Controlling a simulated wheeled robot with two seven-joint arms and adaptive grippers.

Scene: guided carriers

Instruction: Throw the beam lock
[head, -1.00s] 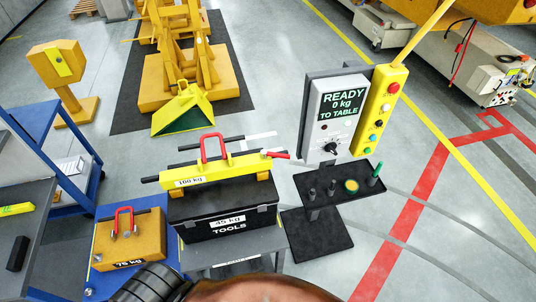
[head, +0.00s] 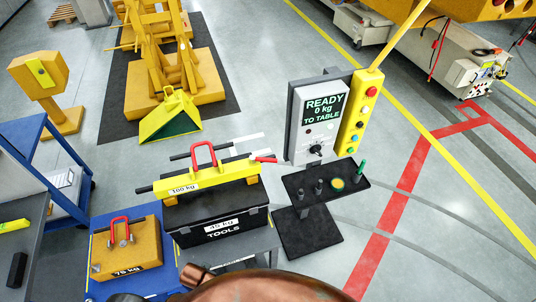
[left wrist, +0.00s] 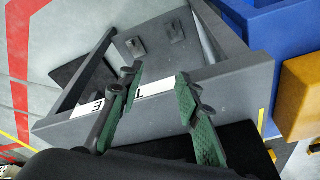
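A yellow beam (head: 224,177) marked 100 kg lies across the top of a black toolbox (head: 190,217) marked 45 kg TOOLS. A red looped handle (head: 206,147) stands up from its middle. A short red lever (head: 265,160) sticks out at the beam's right end; which part is the beam lock is not labelled. My left gripper (left wrist: 160,85) shows in the left wrist view with its two green-padded fingers apart and nothing between them. It is close to a grey frame (left wrist: 230,85) with a white label. Neither gripper shows in the head view.
A display post (head: 318,120) reads READY 0 kg TO TABLE, beside a yellow button box (head: 358,115). A black tray (head: 300,185) is below it. A yellow 75 kg block (head: 128,255) sits left of the toolbox. Open floor lies right.

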